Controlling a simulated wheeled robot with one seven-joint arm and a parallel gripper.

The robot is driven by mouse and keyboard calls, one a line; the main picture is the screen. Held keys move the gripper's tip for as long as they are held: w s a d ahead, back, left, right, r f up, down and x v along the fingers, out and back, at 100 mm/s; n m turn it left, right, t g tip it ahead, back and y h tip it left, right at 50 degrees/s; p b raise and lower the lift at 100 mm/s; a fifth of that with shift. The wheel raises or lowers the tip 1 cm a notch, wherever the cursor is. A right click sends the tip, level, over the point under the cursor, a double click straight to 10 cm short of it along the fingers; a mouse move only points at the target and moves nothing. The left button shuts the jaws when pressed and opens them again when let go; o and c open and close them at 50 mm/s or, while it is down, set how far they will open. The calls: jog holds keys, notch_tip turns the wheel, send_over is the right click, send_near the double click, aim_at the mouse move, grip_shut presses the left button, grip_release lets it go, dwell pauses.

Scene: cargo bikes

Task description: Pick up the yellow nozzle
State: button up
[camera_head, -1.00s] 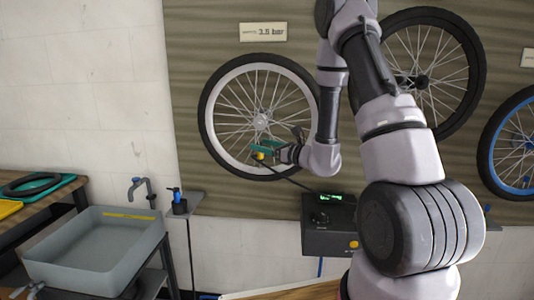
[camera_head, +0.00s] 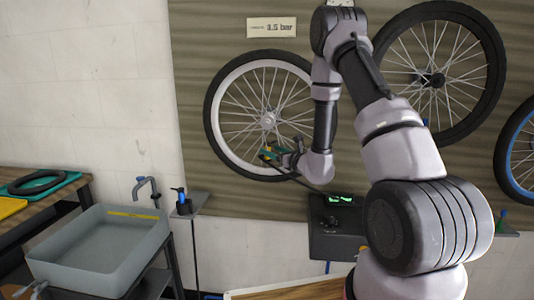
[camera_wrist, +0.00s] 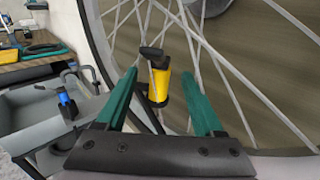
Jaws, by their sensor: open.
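The yellow nozzle (camera_wrist: 160,86) shows in the wrist view, upright with a black top and a dark holder around its lower part. It sits between the two green fingers of my gripper (camera_wrist: 159,76), with a visible gap on each side. The fingers are open and hold nothing. In the head view my gripper (camera_head: 271,153) is in front of the lower part of the white-rimmed wheel (camera_head: 223,145). The nozzle is small and mostly hidden by the fingers there.
Wheel spokes lie close behind the nozzle. A black box with a green display (camera_head: 338,235) is below right of my gripper. A dark-rimmed wheel (camera_head: 492,65) hangs at upper right.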

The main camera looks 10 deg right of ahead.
jog(key=x, duration=0.6)
jog(key=shift+w+a, duration=0.2)
jog(key=shift+w, duration=0.05)
jog(key=shift+f, duration=0.1)
grip_shut()
